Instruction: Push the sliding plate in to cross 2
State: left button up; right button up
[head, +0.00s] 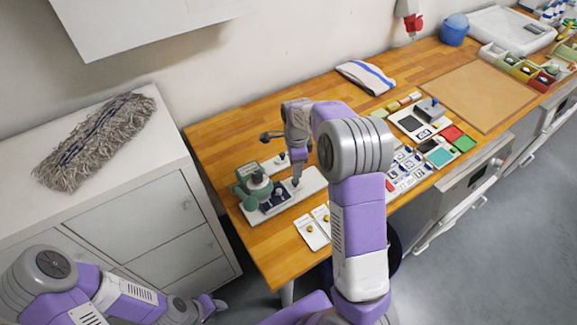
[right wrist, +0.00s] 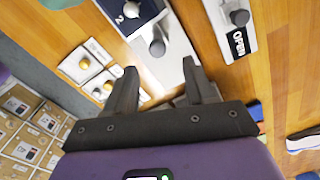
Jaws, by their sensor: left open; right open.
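The sliding plate (right wrist: 128,14) is dark blue with a white "2", and a round grey knob (right wrist: 157,46) stands at its near end over a white base. In the head view the dark blue plate (head: 273,200) lies on the white base (head: 311,181), beside a green device (head: 253,182). My right gripper (right wrist: 159,66) is open and empty; the knob shows just beyond the gap between its fingertips. Whether they touch it cannot be told. In the head view this gripper (head: 297,182) points down over the base. My left gripper (head: 217,304) is open, low at the left, away from the table. No cross is readable.
A white strip marked "OPEN" (right wrist: 237,42) with its own knob lies close right of my right gripper in the wrist view. Small white plates with yellow knobs (head: 310,230) lie near the table's front edge. A folded cloth (head: 366,76) lies at the back.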

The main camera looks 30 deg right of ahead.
aim_at(295, 180)
jog(key=f, duration=0.7)
jog(key=shift+s, duration=0.2)
grip_shut()
